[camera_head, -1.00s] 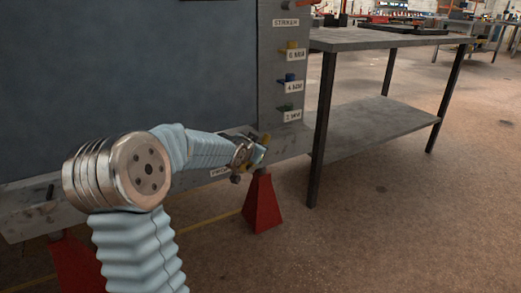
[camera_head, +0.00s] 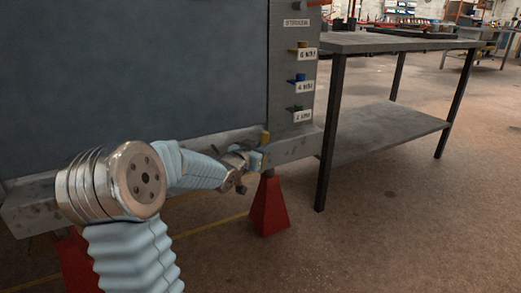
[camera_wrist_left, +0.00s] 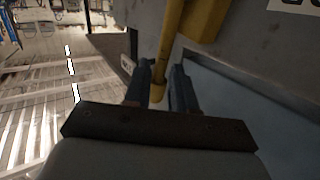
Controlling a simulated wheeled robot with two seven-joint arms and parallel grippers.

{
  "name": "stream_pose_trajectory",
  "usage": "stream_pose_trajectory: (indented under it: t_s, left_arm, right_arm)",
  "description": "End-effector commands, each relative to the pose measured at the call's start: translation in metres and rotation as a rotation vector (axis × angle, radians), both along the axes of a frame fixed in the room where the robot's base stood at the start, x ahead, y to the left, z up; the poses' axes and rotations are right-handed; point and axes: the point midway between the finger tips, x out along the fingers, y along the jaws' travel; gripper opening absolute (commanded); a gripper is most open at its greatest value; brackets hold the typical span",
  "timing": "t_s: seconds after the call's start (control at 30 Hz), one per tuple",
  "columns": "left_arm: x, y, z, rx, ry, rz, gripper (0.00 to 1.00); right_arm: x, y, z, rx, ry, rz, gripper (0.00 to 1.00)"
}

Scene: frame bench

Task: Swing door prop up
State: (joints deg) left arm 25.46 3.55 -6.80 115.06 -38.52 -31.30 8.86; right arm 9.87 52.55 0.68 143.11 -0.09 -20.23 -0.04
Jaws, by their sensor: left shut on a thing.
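The prop looks like a yellow rod (camera_wrist_left: 168,50) in the left wrist view, with its lower end between my dark fingers. A yellow end also shows beside the gripper in the head view (camera_head: 265,137). My left gripper (camera_head: 250,165) is shut on this rod at the lower rail of the frame; its fingers also show in the wrist view (camera_wrist_left: 160,85). A large dark grey panel (camera_head: 130,70), perhaps the door, fills the left of the head view. My arm hides part of the rail. My right gripper is not in view.
A grey post (camera_head: 292,70) carries yellow, blue and green pegs with labels. Red stands (camera_head: 270,208) support the rail (camera_head: 290,148). A metal table (camera_head: 390,42) with a lower shelf stands at the right. The floor in front of it is clear.

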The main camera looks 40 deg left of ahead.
Motion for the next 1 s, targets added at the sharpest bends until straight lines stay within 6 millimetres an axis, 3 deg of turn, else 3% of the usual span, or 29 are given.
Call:
stream_pose_trajectory:
  t_s: [0.2, 0.23, 0.3, 0.67, 0.77, 1.0]
  left_arm:
    - [-0.001, 0.001, -0.002, -0.002, 0.005, 0.003, 0.0]
    - [-0.001, 0.001, -0.002, -0.002, 0.005, 0.003, 0.28]
    - [-0.001, 0.001, -0.002, -0.002, 0.005, 0.003, 0.39]
    - [-0.005, 0.0, 0.001, 0.0, 0.002, 0.002, 0.4]
    - [-0.019, -0.003, 0.003, 0.001, 0.002, 0.002, 0.4]
    - [-0.075, -0.014, 0.012, 0.001, 0.001, 0.004, 0.4]
  right_arm:
    - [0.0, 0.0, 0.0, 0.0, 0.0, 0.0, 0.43]
    - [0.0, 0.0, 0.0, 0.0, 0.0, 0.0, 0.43]
    - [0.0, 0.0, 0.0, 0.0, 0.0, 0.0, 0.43]
    - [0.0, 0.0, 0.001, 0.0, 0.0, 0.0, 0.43]
    - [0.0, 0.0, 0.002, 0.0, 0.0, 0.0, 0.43]
    - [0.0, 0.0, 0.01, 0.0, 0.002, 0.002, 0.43]
